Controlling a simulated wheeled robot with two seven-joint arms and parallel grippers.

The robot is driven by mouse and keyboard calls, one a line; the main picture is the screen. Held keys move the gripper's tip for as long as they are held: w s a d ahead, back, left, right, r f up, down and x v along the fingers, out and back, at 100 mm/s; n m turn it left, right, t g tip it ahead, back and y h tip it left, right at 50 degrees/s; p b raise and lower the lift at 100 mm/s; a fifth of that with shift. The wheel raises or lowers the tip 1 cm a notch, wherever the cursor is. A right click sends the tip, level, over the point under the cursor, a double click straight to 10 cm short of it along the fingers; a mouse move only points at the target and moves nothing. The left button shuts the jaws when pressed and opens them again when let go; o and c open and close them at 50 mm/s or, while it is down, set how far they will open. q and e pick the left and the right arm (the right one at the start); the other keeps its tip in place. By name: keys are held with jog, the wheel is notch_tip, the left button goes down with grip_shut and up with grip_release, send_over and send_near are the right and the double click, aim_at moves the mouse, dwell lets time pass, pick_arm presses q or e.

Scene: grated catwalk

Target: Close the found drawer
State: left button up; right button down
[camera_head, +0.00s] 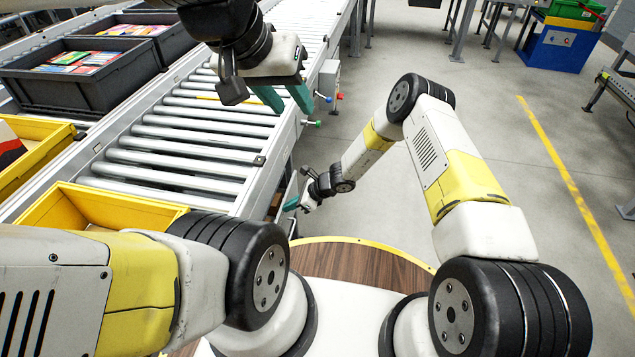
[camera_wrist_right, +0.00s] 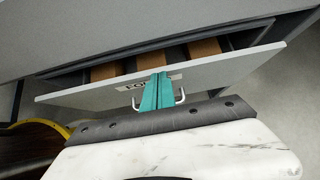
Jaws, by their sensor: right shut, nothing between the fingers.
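The found drawer (camera_wrist_right: 90,97) stands partly open in the right wrist view, its light grey front slanting across the picture. A white label, partly hidden, and a metal handle (camera_wrist_right: 182,97) are on that front. Several brown blocks (camera_wrist_right: 205,48) lie inside the drawer. My right gripper (camera_wrist_right: 157,80) is shut and empty, its teal fingertips at the middle of the drawer front, over the label; I cannot tell if they touch. In the head view my right gripper (camera_head: 291,204) is low beside the conveyor. My left gripper (camera_head: 284,98) is open and empty above the conveyor's edge.
Clear floor lies to the right, with a blue box (camera_head: 555,45) far back.

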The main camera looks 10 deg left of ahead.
jog(key=a, duration=0.3)
jog(key=shift+a, duration=0.4)
jog(key=shift+a+r, duration=0.1)
jog(key=shift+w+d, duration=0.1)
jog(key=shift+d, duration=0.35)
jog(key=d+f+v, duration=0.2)
jog(key=v, duration=1)
jog(key=shift+d+r, duration=0.2)
